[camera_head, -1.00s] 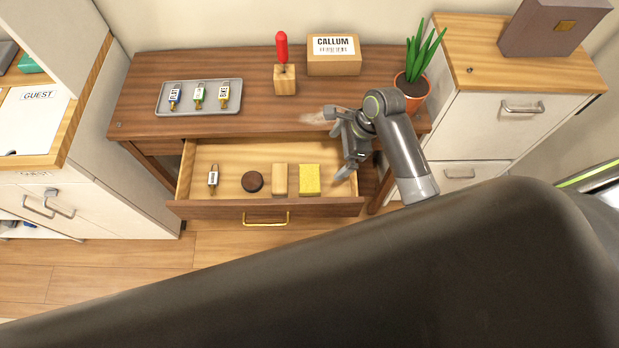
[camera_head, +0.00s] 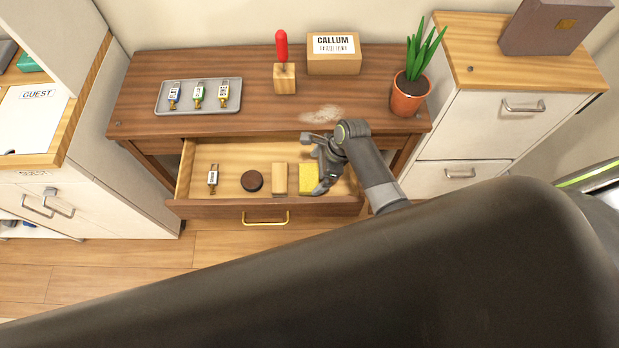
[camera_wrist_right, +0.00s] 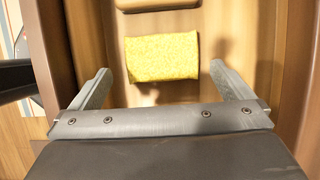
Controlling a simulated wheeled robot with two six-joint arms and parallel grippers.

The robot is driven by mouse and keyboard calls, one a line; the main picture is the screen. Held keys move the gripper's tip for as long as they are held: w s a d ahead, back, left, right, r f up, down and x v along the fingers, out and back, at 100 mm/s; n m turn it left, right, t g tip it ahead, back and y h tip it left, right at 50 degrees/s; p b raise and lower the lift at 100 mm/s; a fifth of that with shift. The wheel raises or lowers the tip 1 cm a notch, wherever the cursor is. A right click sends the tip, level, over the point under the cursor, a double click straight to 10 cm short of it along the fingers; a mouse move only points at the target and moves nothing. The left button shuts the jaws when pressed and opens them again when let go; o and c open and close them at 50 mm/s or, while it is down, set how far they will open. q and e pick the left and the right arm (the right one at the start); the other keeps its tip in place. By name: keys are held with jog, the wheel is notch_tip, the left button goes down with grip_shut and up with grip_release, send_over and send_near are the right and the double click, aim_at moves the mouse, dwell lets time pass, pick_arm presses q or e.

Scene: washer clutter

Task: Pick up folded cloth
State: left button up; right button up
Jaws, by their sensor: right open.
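The folded cloth (camera_head: 308,179) is a yellow square lying flat in the open drawer, at the right of a row of items. In the right wrist view the yellow cloth (camera_wrist_right: 162,57) lies on the drawer floor, ahead of the fingertips and roughly between them. My right gripper (camera_head: 322,170) is over the cloth and hides part of its right side. In the right wrist view the gripper (camera_wrist_right: 160,82) is open, with its two fingers wide apart and nothing between them. My left gripper is not in view.
The open drawer (camera_head: 345,208) also holds a wooden block (camera_head: 279,178), a dark round object (camera_head: 252,181) and a tagged key (camera_head: 212,179). The desk top (camera_head: 255,115) overhangs behind it. A potted plant (camera_head: 409,95) stands at the desk's right end.

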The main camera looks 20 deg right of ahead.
aim_at(310, 177)
jog(key=shift+x, duration=2.55)
jog(key=shift+w, duration=0.15)
jog(key=shift+c, duration=0.4)
jog(key=c, duration=0.6)
jog(key=shift+r, duration=0.1)
notch_tip(310, 177, up, 10)
jog(key=shift+f+p, duration=0.1)
jog(key=shift+p, duration=0.25)
